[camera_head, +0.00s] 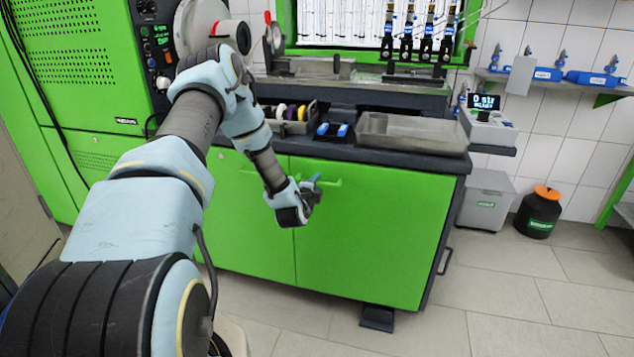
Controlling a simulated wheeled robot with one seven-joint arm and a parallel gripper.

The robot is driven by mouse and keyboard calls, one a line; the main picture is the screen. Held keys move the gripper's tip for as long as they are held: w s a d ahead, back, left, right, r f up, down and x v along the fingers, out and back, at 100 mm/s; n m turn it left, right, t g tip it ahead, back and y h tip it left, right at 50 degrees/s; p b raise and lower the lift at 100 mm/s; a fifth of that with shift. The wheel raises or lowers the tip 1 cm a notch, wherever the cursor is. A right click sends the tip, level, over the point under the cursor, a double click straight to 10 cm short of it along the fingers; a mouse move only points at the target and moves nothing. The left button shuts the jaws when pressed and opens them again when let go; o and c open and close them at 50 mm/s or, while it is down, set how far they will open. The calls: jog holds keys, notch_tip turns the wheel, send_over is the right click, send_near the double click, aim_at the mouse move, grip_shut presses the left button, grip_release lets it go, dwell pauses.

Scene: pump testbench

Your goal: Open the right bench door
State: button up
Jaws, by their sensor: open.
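The green bench has two front doors below a dark worktop. The right bench door (375,235) looks shut, flush with the left bench door (245,215) along a vertical seam. A green handle (330,183) shows near the top left of the right door. My gripper (316,187) is at that handle, coming from the left, and is open. It partly hides the handle's left end. I cannot tell whether the fingers touch the handle or stand around it.
A metal tray (415,133) and a parts box (285,120) stand on the worktop. A grey bin (487,200) and a black canister with an orange lid (538,212) stand on the floor at right. The tiled floor (480,310) before the bench is clear.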

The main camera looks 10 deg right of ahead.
jog(key=shift+w+d+f, duration=0.15)
jog(key=shift+w+d, duration=0.2)
jog(key=shift+w, duration=0.25)
grip_shut()
dwell(1.1)
